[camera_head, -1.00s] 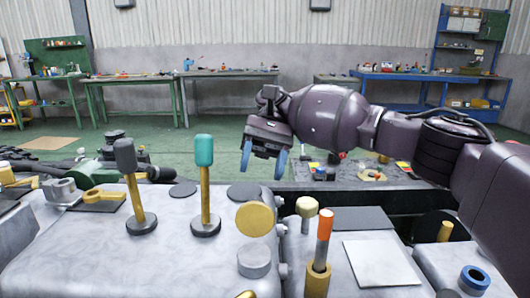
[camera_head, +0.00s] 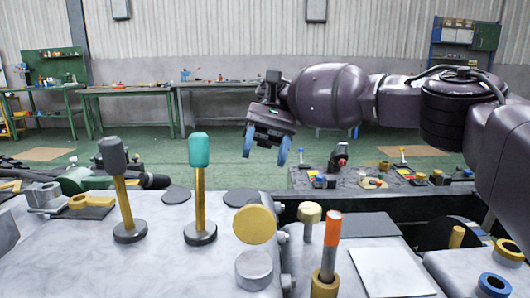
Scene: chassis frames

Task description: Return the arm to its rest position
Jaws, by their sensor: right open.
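My right arm reaches in from the right edge in the head view. Its purple-brown links run level across the upper right. My right gripper (camera_head: 266,148) hangs at the arm's end, pointing down, with two blue fingertips apart and nothing between them. It is in the air above and beyond the grey work surface (camera_head: 215,268), touching nothing that I can see. My left gripper is not in view.
A grey-headed lever (camera_head: 113,155) and a teal-headed lever (camera_head: 198,150) stand upright on the surface. An orange-tipped rod (camera_head: 331,230) stands in a brass socket. A low panel with coloured parts (camera_head: 341,155) lies beyond, below the arm. Green workbenches (camera_head: 130,92) line the back wall.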

